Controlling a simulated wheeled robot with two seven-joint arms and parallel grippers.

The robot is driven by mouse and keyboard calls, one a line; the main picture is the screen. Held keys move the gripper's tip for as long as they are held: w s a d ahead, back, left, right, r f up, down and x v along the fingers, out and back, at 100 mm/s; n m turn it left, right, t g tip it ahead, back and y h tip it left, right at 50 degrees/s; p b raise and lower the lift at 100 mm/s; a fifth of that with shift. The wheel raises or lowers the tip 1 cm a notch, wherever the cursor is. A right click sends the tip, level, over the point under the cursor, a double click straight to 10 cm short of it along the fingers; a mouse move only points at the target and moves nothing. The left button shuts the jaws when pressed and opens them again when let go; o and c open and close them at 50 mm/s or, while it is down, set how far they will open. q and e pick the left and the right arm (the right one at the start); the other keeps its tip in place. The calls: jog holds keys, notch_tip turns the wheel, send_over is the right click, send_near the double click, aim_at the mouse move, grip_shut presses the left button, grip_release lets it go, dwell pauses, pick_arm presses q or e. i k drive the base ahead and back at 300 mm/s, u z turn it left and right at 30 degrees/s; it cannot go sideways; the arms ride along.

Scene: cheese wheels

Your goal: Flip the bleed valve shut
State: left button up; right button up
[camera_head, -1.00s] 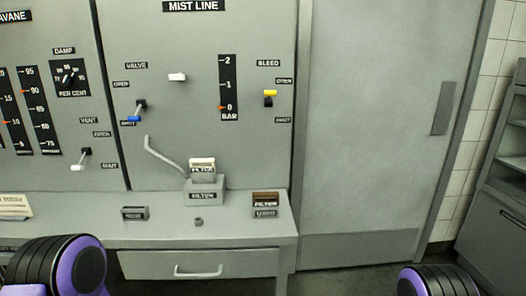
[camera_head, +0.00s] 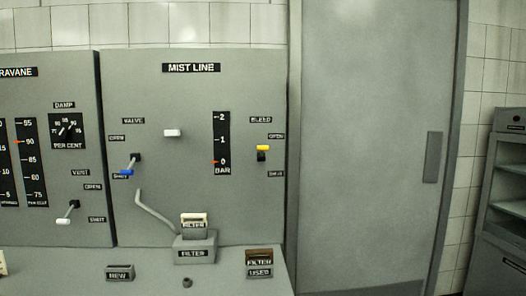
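The bleed valve (camera_head: 262,153) is a small lever with a yellow tip on the grey mist line panel (camera_head: 191,92), right of the bar gauge. Neither of my grippers shows in the head view.
Below the panel a ledge carries a filter holder (camera_head: 194,247), a NEW block (camera_head: 120,273) and a USED filter block (camera_head: 259,262). A bent pipe (camera_head: 155,212) runs to the holder. A closed grey door (camera_head: 365,150) and shelves (camera_head: 505,180) are right.

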aim_at(262, 151)
jog(key=z, duration=1.65)
jog(key=i, duration=1.2)
jog(key=u, duration=1.3)
